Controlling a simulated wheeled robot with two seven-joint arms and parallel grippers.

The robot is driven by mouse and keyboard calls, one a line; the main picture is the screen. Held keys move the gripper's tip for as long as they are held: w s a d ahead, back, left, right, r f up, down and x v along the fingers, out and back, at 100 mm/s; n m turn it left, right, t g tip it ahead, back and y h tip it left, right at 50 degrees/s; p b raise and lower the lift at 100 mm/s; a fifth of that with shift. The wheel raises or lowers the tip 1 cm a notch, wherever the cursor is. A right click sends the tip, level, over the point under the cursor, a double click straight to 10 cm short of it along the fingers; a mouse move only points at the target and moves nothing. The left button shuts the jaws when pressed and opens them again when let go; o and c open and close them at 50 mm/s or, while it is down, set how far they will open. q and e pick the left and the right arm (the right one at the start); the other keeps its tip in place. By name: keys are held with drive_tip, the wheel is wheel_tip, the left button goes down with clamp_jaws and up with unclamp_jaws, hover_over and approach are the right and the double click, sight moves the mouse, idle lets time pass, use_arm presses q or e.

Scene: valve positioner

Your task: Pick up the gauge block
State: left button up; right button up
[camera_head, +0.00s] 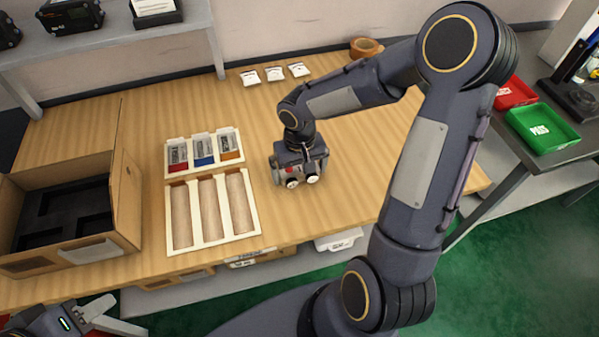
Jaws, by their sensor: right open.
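The gauge block (292,184) appears to be the small block with two round white dials on the wooden table, right of the white tray. My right gripper (300,170) is directly over it, pointing down, and hides most of it. The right gripper is open, with its fingers at the block; contact cannot be made out. My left gripper (108,316) is at the bottom left corner, in front of the table, with its pale fingers apart and nothing between them.
A white tray (212,174) with colored pieces and long empty slots lies left of the block. An open cardboard box (127,200) with black foam stands further left. White packets (274,74) and a tape roll (366,47) lie at the back. Red (512,93) and green (542,128) bins stand right.

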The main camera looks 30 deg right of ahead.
drive_tip(key=c, duration=0.9)
drive_tip(key=shift+r, duration=0.2)
